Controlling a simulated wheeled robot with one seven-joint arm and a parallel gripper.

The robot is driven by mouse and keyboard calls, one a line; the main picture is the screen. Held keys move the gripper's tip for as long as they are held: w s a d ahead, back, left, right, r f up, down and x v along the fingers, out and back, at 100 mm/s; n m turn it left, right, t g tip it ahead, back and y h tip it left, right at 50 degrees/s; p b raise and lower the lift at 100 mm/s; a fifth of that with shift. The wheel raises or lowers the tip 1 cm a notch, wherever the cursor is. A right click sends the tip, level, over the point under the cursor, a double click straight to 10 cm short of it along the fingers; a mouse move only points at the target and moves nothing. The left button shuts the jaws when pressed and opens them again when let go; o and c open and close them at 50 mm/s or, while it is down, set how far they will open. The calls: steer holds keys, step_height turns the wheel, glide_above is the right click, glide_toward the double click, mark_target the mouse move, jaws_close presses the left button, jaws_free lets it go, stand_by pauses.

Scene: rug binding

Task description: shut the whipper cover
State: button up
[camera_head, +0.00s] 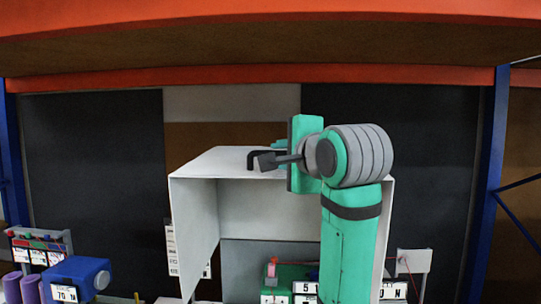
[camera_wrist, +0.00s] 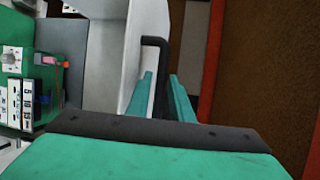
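The whipper cover (camera_head: 196,225) is a pale grey hood with a top panel and side walls; its front stands open. A black bar handle (camera_head: 252,157) sits on its top panel. My gripper (camera_head: 277,150) is at this handle, reaching in from the right. In the wrist view, the two teal fingers of my gripper (camera_wrist: 161,98) stand apart with the black handle (camera_wrist: 158,70) between them. A gap shows beside the handle, so they do not look closed on it. My arm hides the right part of the cover's opening.
A green machine (camera_head: 290,272) with number plates shows under the cover. A blue box (camera_head: 76,280) and purple rolls (camera_head: 22,288) stand at lower left. An orange beam (camera_head: 250,76) crosses above; blue posts (camera_head: 489,170) stand at both sides.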

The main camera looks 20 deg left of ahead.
steer(key=x, duration=0.5)
steer(key=shift+w+a, duration=0.25)
steer(key=shift+w, duration=0.05)
jaws_close()
